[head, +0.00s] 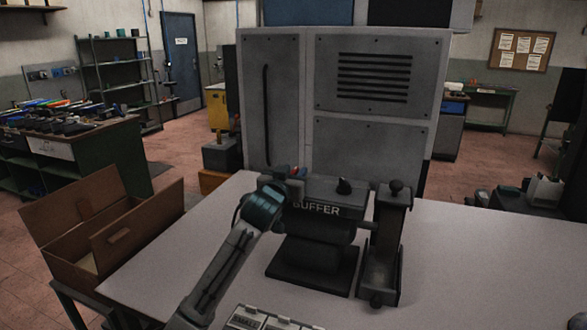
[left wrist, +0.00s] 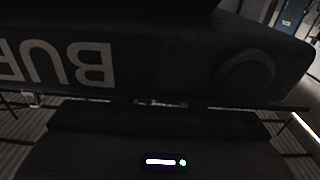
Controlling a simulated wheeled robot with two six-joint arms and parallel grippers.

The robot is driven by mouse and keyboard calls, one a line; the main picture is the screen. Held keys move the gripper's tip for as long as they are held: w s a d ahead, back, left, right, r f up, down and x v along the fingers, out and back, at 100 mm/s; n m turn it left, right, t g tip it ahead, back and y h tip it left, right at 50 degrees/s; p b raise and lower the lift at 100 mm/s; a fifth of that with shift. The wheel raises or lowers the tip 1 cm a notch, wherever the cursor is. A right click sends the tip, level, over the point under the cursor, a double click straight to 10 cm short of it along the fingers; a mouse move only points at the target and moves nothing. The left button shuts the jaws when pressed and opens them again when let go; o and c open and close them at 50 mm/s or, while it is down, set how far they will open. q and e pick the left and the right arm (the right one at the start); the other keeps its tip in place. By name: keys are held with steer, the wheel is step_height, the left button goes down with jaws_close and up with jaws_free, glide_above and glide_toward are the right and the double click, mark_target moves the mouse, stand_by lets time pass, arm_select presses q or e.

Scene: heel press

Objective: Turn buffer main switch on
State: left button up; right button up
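The buffer (head: 325,237) is a dark bench machine with the white word BUFFER on its front. It stands on the light table. A dark knob (head: 344,187) sits on its top. Small red and blue parts (head: 297,171) show at its upper left, beside my left gripper (head: 292,184); I cannot tell whether they are a switch. The gripper is small and partly hidden by my wrist, so its fingers are unclear. In the left wrist view the BUFFER lettering (left wrist: 65,62) is upside down and close, with a dark round part (left wrist: 247,78) to its right. My right gripper is not in view.
An open cardboard box (head: 125,232) is at the table's left. A tray with a SMALL label (head: 246,318) lies at the front. A large grey cabinet (head: 370,148) stands behind.

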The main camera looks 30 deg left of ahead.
arm_select(q)
steer(key=shift+w, duration=0.15)
steer(key=shift+c, duration=0.2)
jaws_close()
